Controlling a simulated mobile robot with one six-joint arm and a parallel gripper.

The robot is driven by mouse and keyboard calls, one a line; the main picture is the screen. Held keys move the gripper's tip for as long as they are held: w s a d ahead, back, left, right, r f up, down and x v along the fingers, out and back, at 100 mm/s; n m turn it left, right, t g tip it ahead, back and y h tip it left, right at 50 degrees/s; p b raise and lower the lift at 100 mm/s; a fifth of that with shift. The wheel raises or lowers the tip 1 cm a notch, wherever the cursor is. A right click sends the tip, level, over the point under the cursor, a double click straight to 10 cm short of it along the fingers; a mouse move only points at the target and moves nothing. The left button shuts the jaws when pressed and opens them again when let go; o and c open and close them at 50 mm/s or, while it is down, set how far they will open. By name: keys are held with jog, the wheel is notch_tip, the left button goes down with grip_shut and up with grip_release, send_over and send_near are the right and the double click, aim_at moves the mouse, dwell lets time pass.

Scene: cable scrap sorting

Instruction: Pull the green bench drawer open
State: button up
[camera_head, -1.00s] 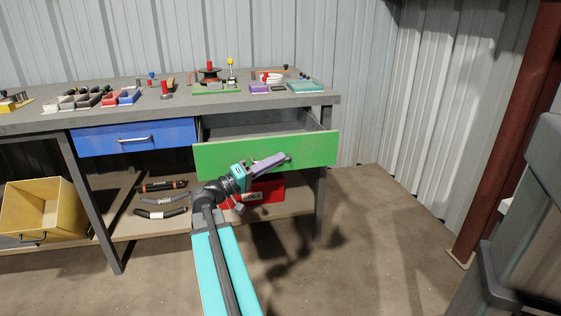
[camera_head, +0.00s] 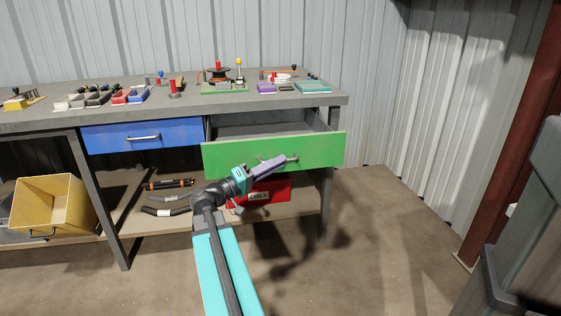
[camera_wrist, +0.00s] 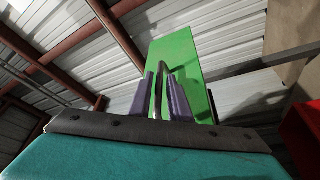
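The green drawer (camera_head: 225,156) stands pulled out from the right part of the bench, with its inside showing above the front. Its metal handle (camera_head: 294,157) is on the front panel. My gripper (camera_head: 281,160) is at the handle, its purple fingers reaching from the lower left. In the wrist view the green front (camera_wrist: 180,50) is ahead, and the handle bar (camera_wrist: 158,95) runs between my two fingers (camera_wrist: 160,98). The fingers stand apart, with a gap beside the bar. The drawer's floor is mostly hidden.
A closed blue drawer (camera_head: 105,137) is to the left. The bench top (camera_head: 190,105) holds several small parts. The floor right of the bench is clear.

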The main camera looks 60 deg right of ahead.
jog(key=p+v, duration=0.2)
jog(key=v, duration=0.9)
jog(key=shift+w+a, duration=0.2)
jog(key=shift+w, duration=0.05)
jog(key=shift+r, duration=0.1)
